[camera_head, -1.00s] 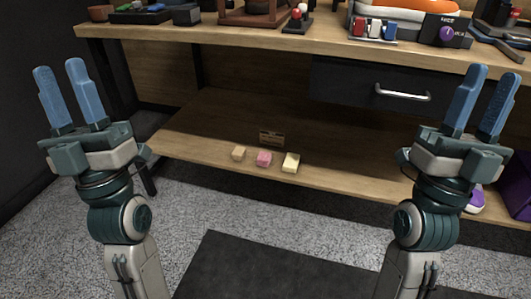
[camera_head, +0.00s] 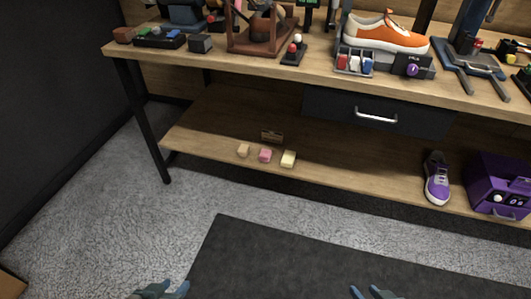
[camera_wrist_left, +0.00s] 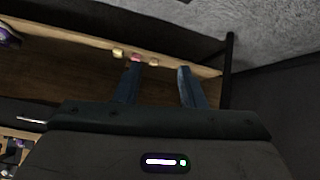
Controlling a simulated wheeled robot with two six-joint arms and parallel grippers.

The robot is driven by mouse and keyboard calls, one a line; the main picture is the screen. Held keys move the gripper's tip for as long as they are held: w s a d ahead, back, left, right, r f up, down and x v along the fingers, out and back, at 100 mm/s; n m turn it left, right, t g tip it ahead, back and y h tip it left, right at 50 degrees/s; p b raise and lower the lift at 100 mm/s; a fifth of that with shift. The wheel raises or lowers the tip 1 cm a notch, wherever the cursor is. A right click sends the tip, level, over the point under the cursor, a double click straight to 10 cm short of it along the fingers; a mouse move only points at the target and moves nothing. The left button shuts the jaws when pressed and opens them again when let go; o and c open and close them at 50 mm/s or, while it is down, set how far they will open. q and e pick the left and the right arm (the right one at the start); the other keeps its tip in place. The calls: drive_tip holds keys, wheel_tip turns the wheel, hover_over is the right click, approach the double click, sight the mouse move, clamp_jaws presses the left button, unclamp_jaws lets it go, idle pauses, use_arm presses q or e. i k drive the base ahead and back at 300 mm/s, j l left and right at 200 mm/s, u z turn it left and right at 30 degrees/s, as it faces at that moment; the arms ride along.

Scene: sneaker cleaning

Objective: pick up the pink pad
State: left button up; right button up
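The pink pad (camera_head: 265,156) lies on the lower shelf of the workbench in the head view, between a tan pad (camera_head: 243,150) and a pale yellow pad (camera_head: 288,159). It also shows small and partly hidden behind a finger in the left wrist view (camera_wrist_left: 135,58). My left gripper (camera_head: 162,290) is at the bottom edge of the head view, well short of the shelf; in the left wrist view its two blue fingers (camera_wrist_left: 156,88) are apart with nothing held. My right gripper (camera_head: 372,292) is at the bottom edge too, its fingertips apart and empty.
The lower shelf (camera_head: 215,128) sits under a crowded tabletop and a drawer (camera_head: 375,112). A small sign (camera_head: 271,136) stands behind the pads. A purple sneaker (camera_head: 437,180) and purple box (camera_head: 497,185) are at the right. The floor with a dark mat (camera_head: 290,255) is clear.

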sight(264, 155)
drive_tip(key=i+z, duration=0.15)
drive_tip(key=i, duration=0.3)
drive_tip(key=i+j+z, duration=0.15)
drive_tip(key=i, duration=0.3)
drive_tip(key=i+j+z, duration=0.15)
drive_tip(key=i, duration=0.3)
